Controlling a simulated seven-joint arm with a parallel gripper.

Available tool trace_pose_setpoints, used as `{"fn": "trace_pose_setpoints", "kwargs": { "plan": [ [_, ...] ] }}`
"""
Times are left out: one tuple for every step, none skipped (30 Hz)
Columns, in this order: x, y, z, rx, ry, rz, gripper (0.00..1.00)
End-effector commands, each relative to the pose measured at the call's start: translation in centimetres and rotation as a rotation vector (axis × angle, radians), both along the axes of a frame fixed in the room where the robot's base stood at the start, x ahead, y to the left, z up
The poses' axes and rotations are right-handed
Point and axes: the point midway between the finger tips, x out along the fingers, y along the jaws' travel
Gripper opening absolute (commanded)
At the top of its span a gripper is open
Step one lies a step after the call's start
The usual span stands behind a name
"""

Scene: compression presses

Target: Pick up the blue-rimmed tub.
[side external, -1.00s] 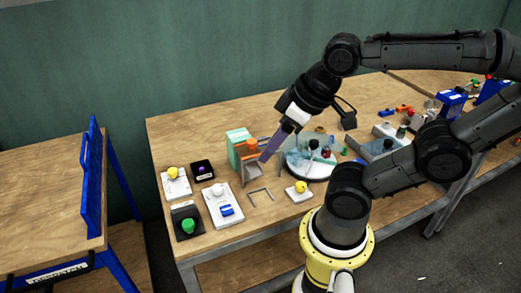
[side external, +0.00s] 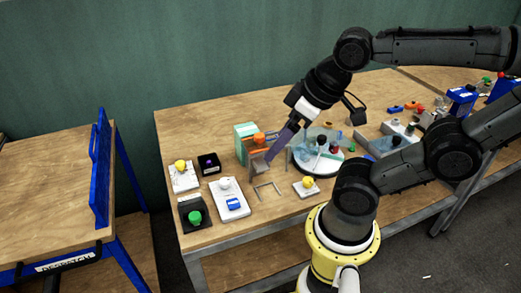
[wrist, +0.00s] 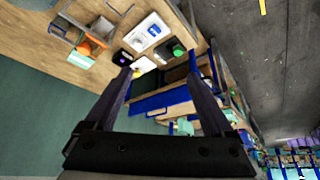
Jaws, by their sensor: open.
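I cannot pick out a blue-rimmed tub for certain. Pale bluish, see-through shapes stand on the round turntable (side external: 314,173) in the side view, too small to tell their rims.
A teal box (side external: 243,131) stands by the press. White boards with a blue piece (side external: 234,203) and a yellow knob (side external: 180,165), a black box (side external: 210,163) and a green knob (side external: 195,217) lie left. A blue-framed bench (side external: 100,175) stands apart.

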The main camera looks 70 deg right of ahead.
Motion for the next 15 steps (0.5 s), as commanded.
{"fn": "trace_pose_setpoints", "kwargs": {
  "plan": [
    [0.0,0.0,0.0,0.000,0.000,0.000,0.93],
    [0.0,0.0,0.0,0.000,0.000,0.000,0.93],
    [0.0,0.0,0.0,0.000,0.000,0.000,0.93],
    [0.0,0.0,0.0,0.000,0.000,0.000,0.93],
    [0.0,0.0,0.0,0.000,0.000,0.000,0.93],
    [0.0,0.0,0.0,0.000,0.000,0.000,0.93],
    [0.0,0.0,0.0,0.000,0.000,0.000,0.93],
    [0.0,0.0,0.0,0.000,-0.001,0.001,0.93],
    [0.1,0.0,0.1,-0.002,-0.007,0.004,0.93],
    [0.3,0.0,0.2,-0.003,-0.017,0.008,0.93],
    [0.8,0.0,0.7,-0.004,-0.040,0.010,0.93],
    [1.7,0.1,1.6,-0.006,-0.076,0.015,0.93],
    [2.4,0.1,2.2,-0.006,-0.097,0.018,0.93],
    [3.2,0.1,2.6,-0.006,-0.110,0.020,0.93],
    [4.4,-0.1,3.1,-0.008,-0.127,0.011,0.93]
  ]
}}
